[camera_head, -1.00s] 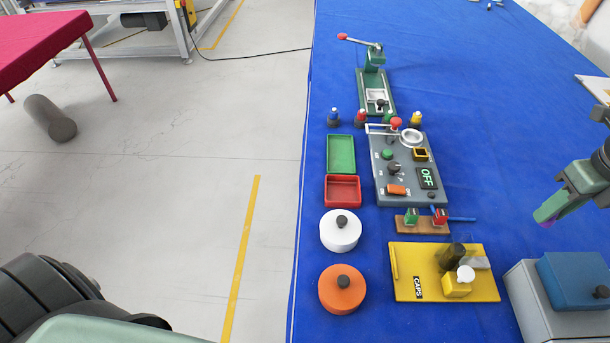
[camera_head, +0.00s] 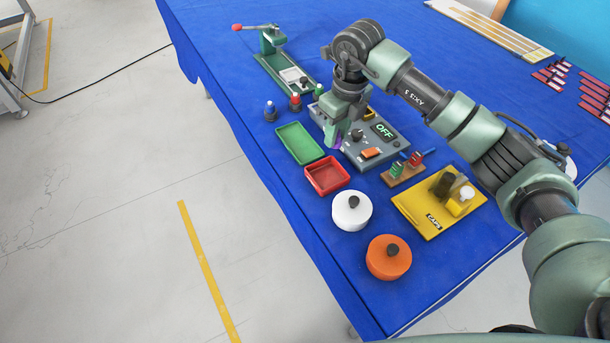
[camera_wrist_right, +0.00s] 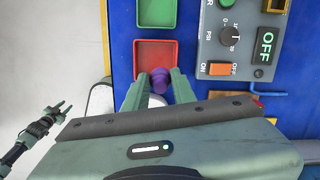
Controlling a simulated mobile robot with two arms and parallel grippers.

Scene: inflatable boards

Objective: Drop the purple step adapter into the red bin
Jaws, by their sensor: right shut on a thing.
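The purple step adapter (camera_wrist_right: 160,79) is held between the fingertips of my right gripper (camera_wrist_right: 159,88), which is shut on it. In the head view only a bit of purple (camera_head: 338,142) shows at the tips of the right gripper (camera_head: 337,136). The red bin (camera_head: 326,177) is an open, empty tray on the blue table, just in front of the gripper. In the right wrist view the red bin (camera_wrist_right: 154,47) is just ahead of the adapter, which overlaps its near edge in the picture. The height above it is hard to tell.
A green bin (camera_head: 299,144) adjoins the red bin. A grey control panel (camera_head: 385,151) stands to the right. A white round lidded pot (camera_head: 350,213) and an orange one (camera_head: 387,262) stand nearer. A yellow caps tray (camera_head: 425,222) lies to the right.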

